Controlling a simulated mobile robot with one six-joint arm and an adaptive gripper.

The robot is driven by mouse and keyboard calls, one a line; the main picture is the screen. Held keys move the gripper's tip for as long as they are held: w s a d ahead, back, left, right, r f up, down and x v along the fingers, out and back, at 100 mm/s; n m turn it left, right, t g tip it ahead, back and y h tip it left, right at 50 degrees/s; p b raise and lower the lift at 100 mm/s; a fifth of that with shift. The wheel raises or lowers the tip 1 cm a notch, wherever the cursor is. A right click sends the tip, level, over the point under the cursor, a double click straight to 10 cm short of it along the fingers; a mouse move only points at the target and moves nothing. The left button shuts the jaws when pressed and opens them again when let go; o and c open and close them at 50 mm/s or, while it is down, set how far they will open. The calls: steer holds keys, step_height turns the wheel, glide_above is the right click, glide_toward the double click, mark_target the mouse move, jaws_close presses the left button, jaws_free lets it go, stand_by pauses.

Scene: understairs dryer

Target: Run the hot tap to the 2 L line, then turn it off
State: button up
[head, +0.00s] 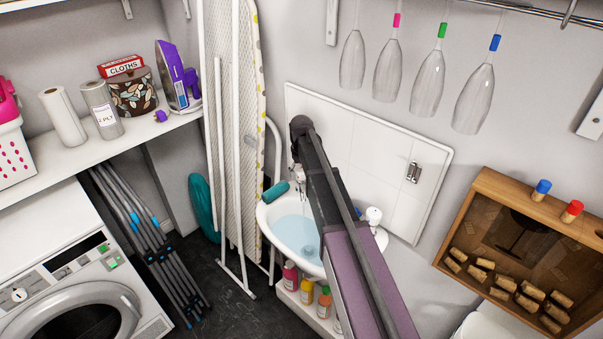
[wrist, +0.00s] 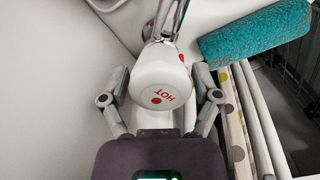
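The hot tap's white handle (wrist: 160,82), marked HOT with a red dot, fills the middle of the wrist view. My gripper (wrist: 162,75) is around it, one finger on each side. The fingers stand wide apart, and I see no clear grip on the handle. In the head view, my arm hides most of the tap and the gripper. The white basin (head: 268,222) holds pale blue water (head: 292,231). A small bluish shape (head: 308,250) shows beside my arm, too unclear to identify. No 2 L line is readable. A second white tap knob (head: 374,215) shows right of my arm.
A teal roll (head: 275,192) lies on the basin's left rim and shows in the wrist view (wrist: 255,45). An ironing board (head: 221,120) stands close on the left. Coloured bottles (head: 306,291) stand below the basin. A wooden cork box (head: 480,215) is at right.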

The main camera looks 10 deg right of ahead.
steer(key=c, duration=0.6)
steer(key=shift+c, duration=0.2)
steer(key=shift+m, duration=1.9)
steer(key=o, duration=0.8)
steer(key=shift+o, duration=0.2)
steer(key=shift+n, duration=0.5)
